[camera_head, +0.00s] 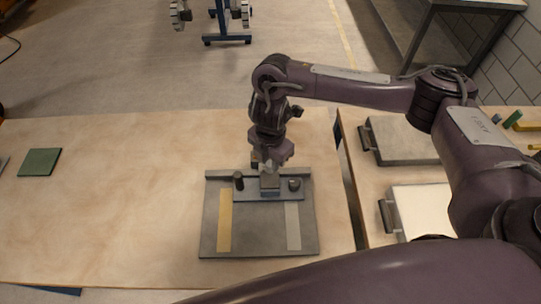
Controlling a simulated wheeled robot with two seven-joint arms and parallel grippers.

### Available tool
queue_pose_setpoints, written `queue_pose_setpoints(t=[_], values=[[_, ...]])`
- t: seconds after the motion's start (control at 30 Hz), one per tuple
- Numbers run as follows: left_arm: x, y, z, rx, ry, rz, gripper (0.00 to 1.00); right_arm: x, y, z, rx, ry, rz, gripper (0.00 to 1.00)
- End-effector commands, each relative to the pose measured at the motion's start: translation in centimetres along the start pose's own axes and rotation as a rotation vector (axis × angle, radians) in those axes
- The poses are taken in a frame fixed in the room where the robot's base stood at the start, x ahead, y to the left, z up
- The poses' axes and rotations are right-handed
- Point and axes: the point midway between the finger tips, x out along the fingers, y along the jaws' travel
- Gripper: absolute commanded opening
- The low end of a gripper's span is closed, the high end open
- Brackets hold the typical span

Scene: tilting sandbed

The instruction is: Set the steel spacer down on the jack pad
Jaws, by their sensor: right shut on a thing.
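My right gripper (268,164) points down over the grey tray-like board (258,243) on the wooden table. It is shut on a small grey block, which looks like the steel spacer (269,182). The block is just above or touching a blue-grey bar (253,195) across the board; I cannot tell which. A dark post (239,180) and a dark knob (294,185) stand on either side of the block. I cannot clearly make out which part is the jack pad. The gripper partly hides the block. My left gripper is out of view.
The board carries a yellow strip (225,220) and a pale grey strip (292,226). A green square (39,162) lies far left. A grey case (402,141) and a white-topped case (424,209) lie at the right, across a gap. The table's left middle is clear.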

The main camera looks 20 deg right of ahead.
Motion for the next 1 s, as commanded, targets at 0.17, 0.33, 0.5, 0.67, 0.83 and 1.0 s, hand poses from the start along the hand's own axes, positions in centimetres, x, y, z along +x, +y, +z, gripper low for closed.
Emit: queue_pose_setpoints(t=[0.17,0.33,0.5,0.67,0.83,1.0], values=[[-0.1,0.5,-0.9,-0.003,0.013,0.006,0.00,0.2,0.0,-0.1,-0.039,0.001,-0.001,0.00],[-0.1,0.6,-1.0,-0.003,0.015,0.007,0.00,0.2,0.0,-0.1,-0.038,0.000,-0.001,0.00],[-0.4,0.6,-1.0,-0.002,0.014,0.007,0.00,0.1,-0.1,-0.1,-0.036,0.001,-0.002,0.00],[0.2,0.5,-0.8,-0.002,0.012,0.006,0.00,1.0,-0.1,0.0,-0.035,0.000,-0.003,0.00],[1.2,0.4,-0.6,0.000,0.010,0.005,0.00,2.4,-0.1,-0.1,-0.036,0.000,-0.003,0.00],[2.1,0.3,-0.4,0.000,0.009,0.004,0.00,3.9,-0.1,0.0,-0.035,0.001,-0.002,0.00]])
